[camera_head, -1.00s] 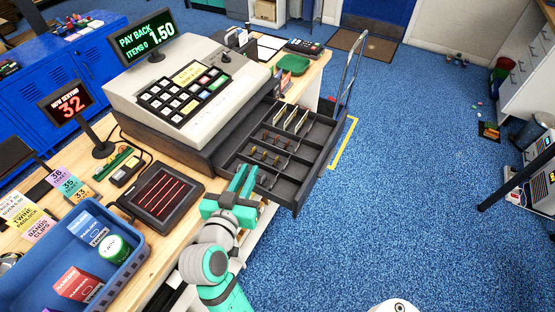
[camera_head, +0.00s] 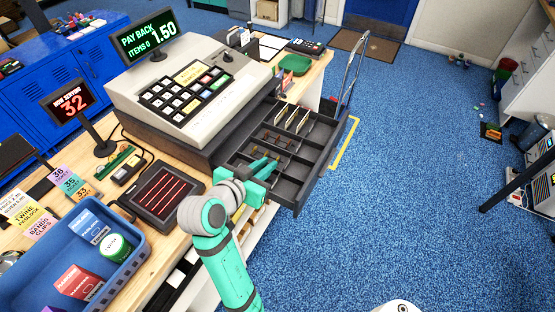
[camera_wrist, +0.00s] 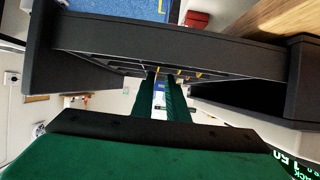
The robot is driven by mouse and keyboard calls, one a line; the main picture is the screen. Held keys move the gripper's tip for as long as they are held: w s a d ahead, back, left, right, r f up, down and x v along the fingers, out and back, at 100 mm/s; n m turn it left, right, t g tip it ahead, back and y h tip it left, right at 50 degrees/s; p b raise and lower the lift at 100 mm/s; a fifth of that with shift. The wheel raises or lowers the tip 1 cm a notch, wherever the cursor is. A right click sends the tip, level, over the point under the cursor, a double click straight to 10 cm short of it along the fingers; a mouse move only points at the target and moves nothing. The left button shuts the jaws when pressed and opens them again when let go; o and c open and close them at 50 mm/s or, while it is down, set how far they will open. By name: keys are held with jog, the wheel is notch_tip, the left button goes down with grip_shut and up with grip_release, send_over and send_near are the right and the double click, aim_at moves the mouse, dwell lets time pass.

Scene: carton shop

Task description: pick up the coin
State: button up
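The cash drawer (camera_head: 318,165) stands open under the register. Small coins (camera_head: 277,139) stand in rows in its middle compartments; I cannot tell single coins apart. My gripper (camera_head: 262,168) is at the drawer's near-left part, its fingers reaching over the front compartments. In the wrist view the two green fingers (camera_wrist: 160,95) point forward with a narrow gap between them, and I see nothing held. The dark drawer wall (camera_wrist: 170,45) crosses that view, with small yellowish pieces beyond the fingertips. Whether the fingertips touch a coin is hidden.
The register (camera_head: 185,90) stands behind the drawer, its display (camera_head: 148,36) reading PAY BACK 1.50. A dark tray with red lines (camera_head: 164,192) and a blue basket (camera_head: 130,268) lie left of my arm. Blue floor is open at right.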

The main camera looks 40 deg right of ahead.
jog(key=x, duration=0.5)
jog(key=shift+s, duration=0.15)
jog(key=shift+c, duration=0.3)
grip_shut()
jog(key=shift+w+r, duration=0.2)
jog(key=shift+r, duration=0.2)
jog(key=s+d+r, duration=0.9)
jog(key=s+r, duration=0.2)
jog(key=r, duration=0.1)
jog(key=shift+r, duration=0.15)
